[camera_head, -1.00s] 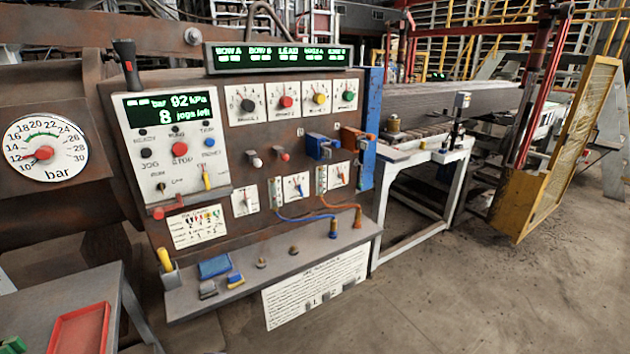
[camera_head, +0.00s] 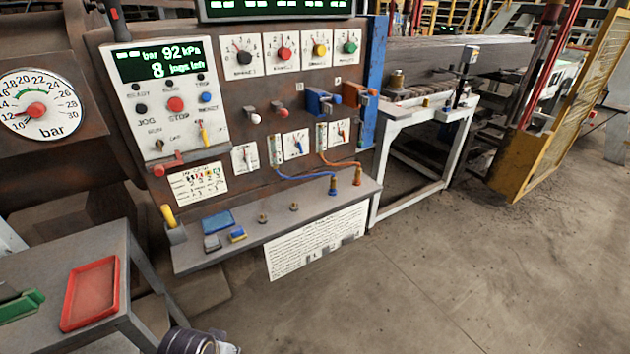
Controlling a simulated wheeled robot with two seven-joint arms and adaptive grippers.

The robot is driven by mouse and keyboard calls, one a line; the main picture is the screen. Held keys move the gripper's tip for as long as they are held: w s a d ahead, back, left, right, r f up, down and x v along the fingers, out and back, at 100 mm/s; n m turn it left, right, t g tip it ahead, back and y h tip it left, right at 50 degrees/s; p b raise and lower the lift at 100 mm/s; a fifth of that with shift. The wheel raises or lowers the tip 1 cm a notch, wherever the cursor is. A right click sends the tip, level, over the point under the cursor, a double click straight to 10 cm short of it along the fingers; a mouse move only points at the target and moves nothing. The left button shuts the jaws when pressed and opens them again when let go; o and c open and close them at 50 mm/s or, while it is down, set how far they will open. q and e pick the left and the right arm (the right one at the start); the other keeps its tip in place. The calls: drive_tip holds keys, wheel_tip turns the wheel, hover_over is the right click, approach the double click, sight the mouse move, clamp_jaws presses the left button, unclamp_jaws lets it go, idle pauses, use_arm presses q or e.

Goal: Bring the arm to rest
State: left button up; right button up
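Neither gripper shows in the head view. A dark ribbed and silvery part at the bottom edge, left of the middle, is probably a piece of my arm. Only its top shows, and no fingers can be seen. The control panel (camera_head: 250,105) stands upright with its display (camera_head: 157,62) reading 92 kPa and 8 jogs left. The large bar gauge (camera_head: 40,103) is at the far left. A narrow shelf (camera_head: 335,197) below the panel carries a blue pad (camera_head: 218,222), small blocks and several fittings.
A grey side table (camera_head: 85,250) at lower left holds a red tray (camera_head: 92,293) and a green item (camera_head: 20,305). A white-legged bench (camera_head: 378,175) and a yellow mesh gate (camera_head: 570,105) stand to the right. The concrete floor (camera_head: 450,280) in front is clear.

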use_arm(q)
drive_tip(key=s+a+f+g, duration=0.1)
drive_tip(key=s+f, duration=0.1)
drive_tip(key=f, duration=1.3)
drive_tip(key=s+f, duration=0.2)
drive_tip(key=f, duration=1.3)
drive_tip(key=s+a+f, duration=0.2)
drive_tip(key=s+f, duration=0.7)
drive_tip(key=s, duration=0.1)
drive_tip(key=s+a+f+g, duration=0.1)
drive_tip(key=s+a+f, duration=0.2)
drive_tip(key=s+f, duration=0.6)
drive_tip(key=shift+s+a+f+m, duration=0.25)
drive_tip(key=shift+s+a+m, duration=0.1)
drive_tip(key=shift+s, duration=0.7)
